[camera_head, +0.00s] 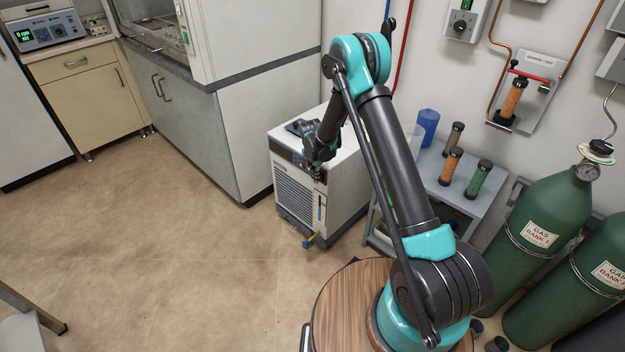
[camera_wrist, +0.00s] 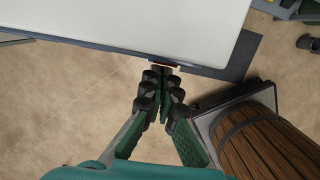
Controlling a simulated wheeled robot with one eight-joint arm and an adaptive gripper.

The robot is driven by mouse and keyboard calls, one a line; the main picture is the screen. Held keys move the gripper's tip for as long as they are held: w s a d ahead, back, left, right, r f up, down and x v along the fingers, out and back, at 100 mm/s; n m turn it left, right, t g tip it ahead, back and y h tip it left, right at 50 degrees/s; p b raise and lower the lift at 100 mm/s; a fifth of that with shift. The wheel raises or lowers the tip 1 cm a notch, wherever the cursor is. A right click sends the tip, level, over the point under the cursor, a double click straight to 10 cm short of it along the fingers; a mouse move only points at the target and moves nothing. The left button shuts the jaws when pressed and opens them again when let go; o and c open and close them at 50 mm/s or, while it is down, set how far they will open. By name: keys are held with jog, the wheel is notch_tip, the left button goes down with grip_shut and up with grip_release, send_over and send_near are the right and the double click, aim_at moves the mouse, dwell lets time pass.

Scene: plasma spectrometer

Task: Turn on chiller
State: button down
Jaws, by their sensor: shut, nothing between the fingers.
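The chiller (camera_head: 291,201) is a white box with a dark front panel and a grille below it, standing on the floor against the cabinet. My gripper (camera_head: 318,173) is at the upper right of its front, by the dark panel. In the wrist view the chiller's white top (camera_wrist: 150,22) fills the upper part. My gripper (camera_wrist: 161,70) is shut and empty, its fingertips at the panel's front edge. A small reddish part (camera_wrist: 166,65) shows just beyond the tips. I cannot tell whether they touch it. My gripper hides part of the panel, and the switch state cannot be made out.
A grey cabinet with a hood (camera_head: 189,120) stands left of the chiller. A small grey shelf (camera_head: 455,201) with several cylinders stands to the right, near green gas bottles (camera_head: 535,225). A brass valve (camera_head: 309,241) sticks out low at the chiller's front. Floor in front is clear.

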jog(key=shift+w+d, duration=0.1)
jog(key=shift+w+d+f, duration=0.15)
jog(key=shift+w, duration=0.05)
dwell(0.5)
